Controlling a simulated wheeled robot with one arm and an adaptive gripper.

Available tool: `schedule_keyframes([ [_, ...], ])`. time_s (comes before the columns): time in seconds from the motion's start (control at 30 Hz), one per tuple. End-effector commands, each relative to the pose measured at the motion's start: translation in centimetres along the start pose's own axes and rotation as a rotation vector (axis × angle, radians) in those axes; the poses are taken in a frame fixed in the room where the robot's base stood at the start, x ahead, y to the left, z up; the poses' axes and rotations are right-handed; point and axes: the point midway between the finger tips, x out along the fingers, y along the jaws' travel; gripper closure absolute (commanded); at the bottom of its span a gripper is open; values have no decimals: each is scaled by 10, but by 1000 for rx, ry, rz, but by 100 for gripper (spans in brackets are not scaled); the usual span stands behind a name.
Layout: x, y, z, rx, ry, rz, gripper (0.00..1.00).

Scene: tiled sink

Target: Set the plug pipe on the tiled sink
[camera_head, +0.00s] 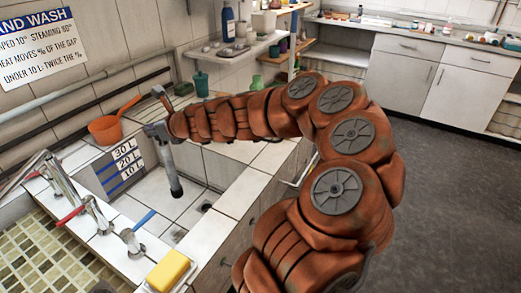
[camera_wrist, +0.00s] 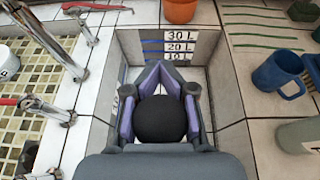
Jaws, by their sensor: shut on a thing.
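A dark round drain hole (camera_head: 205,207) shows in the basin floor, right of the pipe's lower end. Whether the pipe's lower end touches the floor I cannot tell.
Metal taps (camera_head: 95,212) line the left rim. A yellow sponge (camera_head: 169,270) lies at the near rim, and an orange pot (camera_head: 105,129) stands at the far rim. A blue mug (camera_wrist: 279,74) is on the right side in the wrist view.

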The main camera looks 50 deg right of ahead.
Motion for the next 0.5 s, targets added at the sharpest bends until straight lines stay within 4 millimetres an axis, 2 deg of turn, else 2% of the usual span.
schedule_keyframes([
  [0.1, -19, -18, 4, 10, -1, -29, 100],
  [0.5, -76, -64, 10, 38, -4, -110, 100],
])
